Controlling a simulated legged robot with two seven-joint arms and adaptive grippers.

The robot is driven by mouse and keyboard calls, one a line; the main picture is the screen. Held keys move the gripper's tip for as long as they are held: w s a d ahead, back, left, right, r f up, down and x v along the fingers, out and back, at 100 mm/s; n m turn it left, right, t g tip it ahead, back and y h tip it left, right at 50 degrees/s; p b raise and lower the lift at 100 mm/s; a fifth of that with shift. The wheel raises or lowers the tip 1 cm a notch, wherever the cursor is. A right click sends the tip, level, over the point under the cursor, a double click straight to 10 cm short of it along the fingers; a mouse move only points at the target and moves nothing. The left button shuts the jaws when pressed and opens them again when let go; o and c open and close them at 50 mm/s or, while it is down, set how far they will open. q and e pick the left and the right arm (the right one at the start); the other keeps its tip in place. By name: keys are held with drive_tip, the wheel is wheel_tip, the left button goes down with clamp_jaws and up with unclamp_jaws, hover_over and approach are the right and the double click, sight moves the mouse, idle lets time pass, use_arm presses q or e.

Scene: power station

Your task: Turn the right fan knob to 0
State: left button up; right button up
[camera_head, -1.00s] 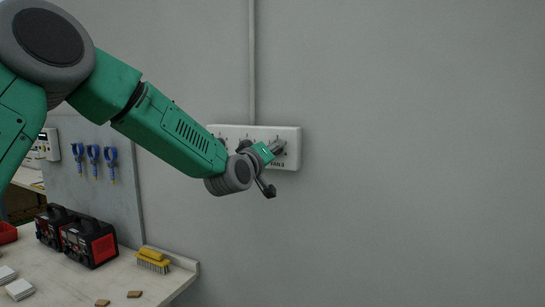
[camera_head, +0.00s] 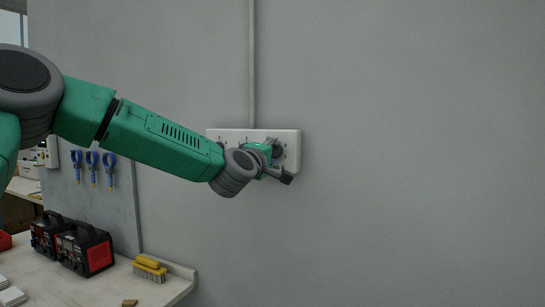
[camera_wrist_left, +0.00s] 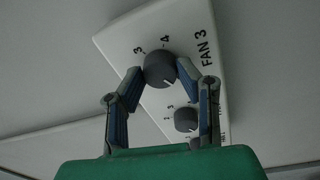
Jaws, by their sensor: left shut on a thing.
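A white fan panel (camera_head: 292,138) is mounted on the grey wall; it also shows tilted in the left wrist view (camera_wrist_left: 120,45). My left gripper (camera_head: 279,152) is at the panel's right end and hides part of it. In the left wrist view, my left gripper (camera_wrist_left: 160,76) has its two fingers on either side of the dark round right fan knob (camera_wrist_left: 159,66), shut on it. "FAN 3", "3" and "4" are printed beside this knob. A white pointer line shows on its lower part; which number it marks is unclear. My right gripper is not in view.
A second dark knob (camera_wrist_left: 187,119) sits close by on the panel, near one finger. A conduit (camera_head: 252,60) runs up the wall. A workbench (camera_head: 180,290) with a yellow brush (camera_head: 150,268) and black-red boxes (camera_head: 85,250) stands lower left. The wall at right is clear.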

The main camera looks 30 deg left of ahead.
use_arm(q)
drive_tip(key=shift+f, duration=0.5)
drive_tip(key=o, duration=0.9)
drive_tip(key=shift+o, duration=1.2)
drive_tip(key=shift+w+r, duration=0.1)
drive_tip(key=shift+w, duration=0.05)
drive_tip(key=shift+s+r, duration=0.15)
drive_tip(key=shift+s, duration=0.15)
drive_tip(key=s+d+f, duration=0.1)
drive_tip(key=s, duration=1)
drive_tip(key=shift+s+f, duration=0.1)
